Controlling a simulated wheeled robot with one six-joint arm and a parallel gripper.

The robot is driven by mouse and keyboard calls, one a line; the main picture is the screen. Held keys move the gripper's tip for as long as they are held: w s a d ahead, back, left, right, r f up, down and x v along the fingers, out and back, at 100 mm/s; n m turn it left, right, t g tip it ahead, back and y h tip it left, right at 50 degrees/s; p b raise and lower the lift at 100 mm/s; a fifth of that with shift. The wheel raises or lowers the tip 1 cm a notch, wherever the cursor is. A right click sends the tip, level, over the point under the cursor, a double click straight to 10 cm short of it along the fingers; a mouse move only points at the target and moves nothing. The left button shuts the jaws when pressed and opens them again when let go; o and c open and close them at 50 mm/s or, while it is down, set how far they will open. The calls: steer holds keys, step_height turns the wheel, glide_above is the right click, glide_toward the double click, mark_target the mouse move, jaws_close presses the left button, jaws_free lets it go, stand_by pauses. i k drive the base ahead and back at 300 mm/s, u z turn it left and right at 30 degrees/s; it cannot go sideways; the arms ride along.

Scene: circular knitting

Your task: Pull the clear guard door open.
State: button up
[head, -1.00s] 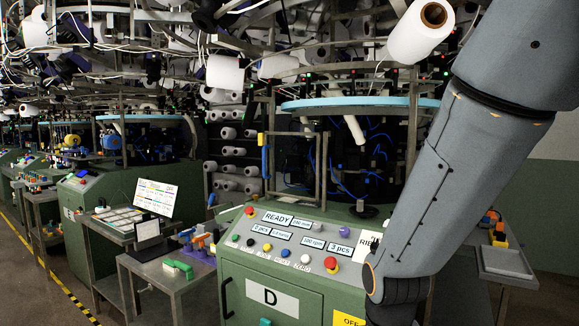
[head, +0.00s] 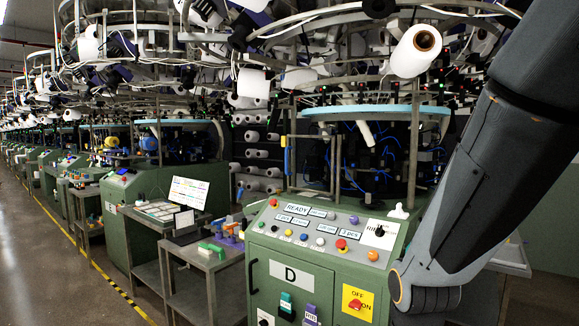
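The clear guard door (head: 311,136) is a see-through panel in a thin metal frame on the front of machine D, above the green console. A blue upright handle (head: 286,158) with a yellow top is at its left edge. I cannot tell whether the door is fully shut. My arm comes down on the right side of the head view, in front of the console's right end. My gripper is out of the frame, and nothing of mine touches the door here.
The green console (head: 262,262) carries buttons, labels and a red-yellow OFF/ON switch (head: 356,303). A metal side table (head: 205,258) with coloured tools stands to its left. Another cart holds a screen (head: 188,193). The aisle floor (head: 65,285) at far left is clear.

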mark_target(288, 172)
steer(key=u, duration=0.65)
steer(key=i, duration=0.6)
steer(key=u, duration=0.75)
steer(key=i, duration=1.75)
steer(key=z, duration=0.8)
